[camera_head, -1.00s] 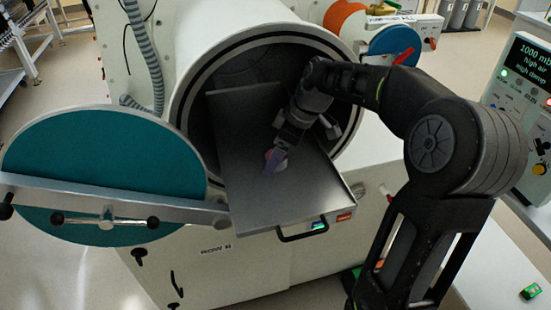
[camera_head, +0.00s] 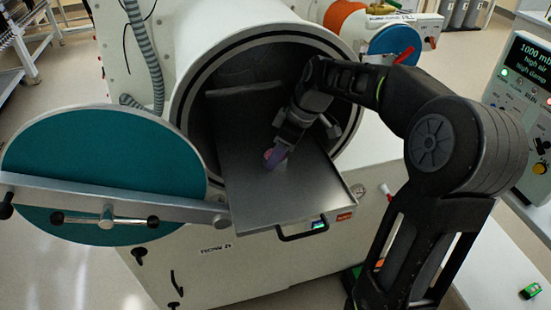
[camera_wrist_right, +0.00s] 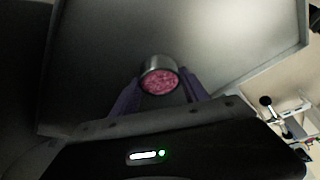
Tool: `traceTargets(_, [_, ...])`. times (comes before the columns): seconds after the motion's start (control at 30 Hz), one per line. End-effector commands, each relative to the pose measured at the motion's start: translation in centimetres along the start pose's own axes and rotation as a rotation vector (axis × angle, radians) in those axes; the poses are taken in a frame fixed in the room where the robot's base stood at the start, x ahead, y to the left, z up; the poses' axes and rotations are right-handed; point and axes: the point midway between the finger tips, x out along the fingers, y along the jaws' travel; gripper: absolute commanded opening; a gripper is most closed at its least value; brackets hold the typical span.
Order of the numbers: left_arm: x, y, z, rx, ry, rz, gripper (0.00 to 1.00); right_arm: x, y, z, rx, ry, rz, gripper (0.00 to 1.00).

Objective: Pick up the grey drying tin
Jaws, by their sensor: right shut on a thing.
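The grey drying tin (camera_wrist_right: 160,76) is a short metal cylinder with pink contents, seen in the right wrist view between two purple fingers. My right gripper (camera_wrist_right: 158,88) is shut on it, one finger on each side. In the head view the right gripper (camera_head: 277,158) reaches down over the metal sliding tray at the mouth of the round chamber. There the tin is mostly hidden by the fingers. I cannot tell whether it touches the tray or is just above it. My left gripper is not in view.
The metal tray (camera_head: 290,200) sticks out of the round antechamber (camera_head: 195,75), with a handle (camera_head: 302,233) at its front. The teal door (camera_head: 100,165) hangs open on the left with its metal bar. The front of the tray is bare. A control panel (camera_head: 520,110) stands at right.

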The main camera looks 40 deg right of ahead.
Motion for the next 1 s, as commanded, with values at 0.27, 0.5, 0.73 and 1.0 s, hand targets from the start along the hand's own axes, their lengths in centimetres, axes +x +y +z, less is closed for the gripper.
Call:
traceTargets(0.27, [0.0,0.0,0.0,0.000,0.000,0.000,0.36,0.0,0.0,0.0,0.000,0.000,0.000,0.10])
traceTargets(0.5, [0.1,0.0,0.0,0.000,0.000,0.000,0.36,-0.1,0.0,-0.1,-0.001,0.001,0.001,0.10])
traceTargets(0.73, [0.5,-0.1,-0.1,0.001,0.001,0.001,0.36,-1.4,0.1,-0.6,-0.001,0.003,0.003,0.10])
traceTargets(1.0, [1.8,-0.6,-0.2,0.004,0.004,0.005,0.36,-3.9,0.1,1.0,0.004,0.002,0.004,0.10])
